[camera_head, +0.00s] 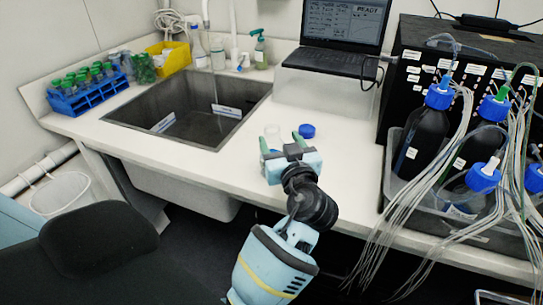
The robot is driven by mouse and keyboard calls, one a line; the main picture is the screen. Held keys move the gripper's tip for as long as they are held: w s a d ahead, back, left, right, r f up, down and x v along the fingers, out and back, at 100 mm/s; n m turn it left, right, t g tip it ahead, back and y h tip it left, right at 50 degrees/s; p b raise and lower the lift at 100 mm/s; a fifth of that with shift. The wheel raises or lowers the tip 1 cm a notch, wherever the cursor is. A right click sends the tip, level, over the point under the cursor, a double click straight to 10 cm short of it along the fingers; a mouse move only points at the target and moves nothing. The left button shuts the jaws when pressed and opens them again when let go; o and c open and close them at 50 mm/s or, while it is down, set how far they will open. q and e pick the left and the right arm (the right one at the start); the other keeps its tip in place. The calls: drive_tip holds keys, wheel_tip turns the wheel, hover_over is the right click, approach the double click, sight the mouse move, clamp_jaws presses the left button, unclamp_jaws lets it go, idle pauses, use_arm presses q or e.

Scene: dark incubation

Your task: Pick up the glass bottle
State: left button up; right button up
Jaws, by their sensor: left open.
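A small clear glass bottle (273,133) stands on the white bench, right of the sink and near the front edge. A blue round cap (307,131) lies on the bench just right of it. My left gripper (282,143) reaches in over the bench edge with its two green-tipped fingers apart. The bottle shows just beyond and between the fingers, closer to the left one. Its lower part is partly hidden by the gripper, and I cannot tell whether they touch. My right gripper is not in view.
A sink (190,112) is at left, with a blue tube rack (88,97) and yellow bin (171,57) around it. A laptop (341,35) sits on a clear box behind. Dark bottles (421,140) with many tubes crowd the right.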

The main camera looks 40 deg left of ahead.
sight(275, 137)
use_arm(q)
drive_tip(key=x, duration=0.1)
drive_tip(key=p+x, duration=0.1)
drive_tip(key=x, duration=0.2)
drive_tip(key=shift+s+a+f+p, duration=0.1)
drive_tip(key=shift+a+p, duration=0.2)
drive_tip(key=shift+a, duration=0.35)
drive_tip(key=shift+f, duration=0.15)
drive_tip(key=c, duration=1.2)
clamp_jaws()
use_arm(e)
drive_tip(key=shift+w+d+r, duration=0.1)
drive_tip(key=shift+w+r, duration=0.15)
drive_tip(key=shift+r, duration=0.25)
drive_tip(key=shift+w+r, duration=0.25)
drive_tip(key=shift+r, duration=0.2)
